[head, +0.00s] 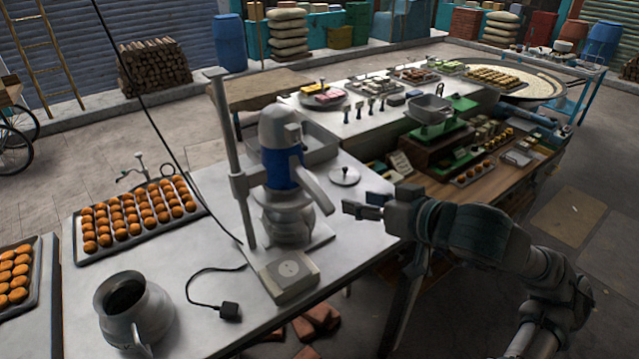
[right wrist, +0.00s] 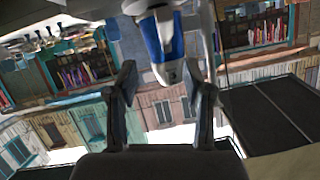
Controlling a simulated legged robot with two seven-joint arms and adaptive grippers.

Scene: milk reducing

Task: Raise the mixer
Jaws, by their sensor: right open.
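The mixer (head: 281,158) has a grey head with a blue band and a handle pointing down to the right. It is mounted on an upright metal post (head: 233,165) over a metal pot (head: 287,217) on a base plate. My right gripper (head: 356,207) is just right of the mixer's handle, apart from it in the head view. In the right wrist view my right gripper (right wrist: 163,95) has its two fingers spread, with the blue and grey mixer (right wrist: 162,45) showing beyond and between them. No object is between the fingertips. My left gripper is not in view.
A grey control box (head: 289,275) sits in front of the mixer. A metal jug (head: 133,308) and a tray of orange balls (head: 135,217) stand on the table to the left. A round lid (head: 344,177) lies behind my right gripper. A green scale (head: 440,125) stands farther right.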

